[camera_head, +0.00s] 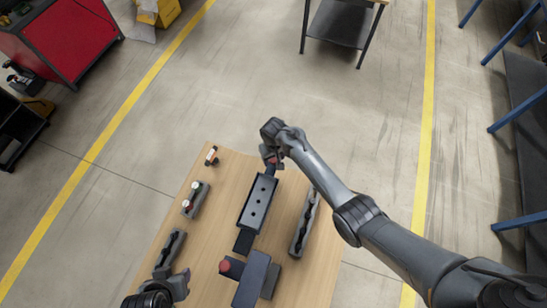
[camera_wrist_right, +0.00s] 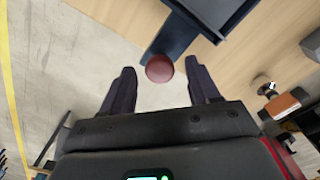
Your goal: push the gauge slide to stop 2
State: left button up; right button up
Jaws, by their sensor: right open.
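In the head view, my right gripper (camera_head: 271,160) is at the far end of a long dark tray (camera_head: 240,222) on the wooden table. In the right wrist view its two fingers are open, with a dark red round knob (camera_wrist_right: 159,68) between and slightly beyond them, apart from both. The knob sits at the end of a dark bar (camera_wrist_right: 177,37) that runs to the tray. I cannot tell for certain which part is the gauge slide, and no stop number is readable. My left gripper (camera_head: 178,284) is at the table's near left; its opening is unclear.
A grey rail (camera_head: 304,222) lies right of the tray; a short block (camera_head: 195,198) with red and white parts and another dark rail (camera_head: 172,245) lie left. A dark blue block (camera_head: 252,279) and a red knob (camera_head: 225,265) stand near. The wooden table (camera_head: 222,190) has bare strips between.

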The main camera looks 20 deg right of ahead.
jog(key=shift+f, duration=0.25)
jog(key=shift+c, duration=0.4)
grip_shut()
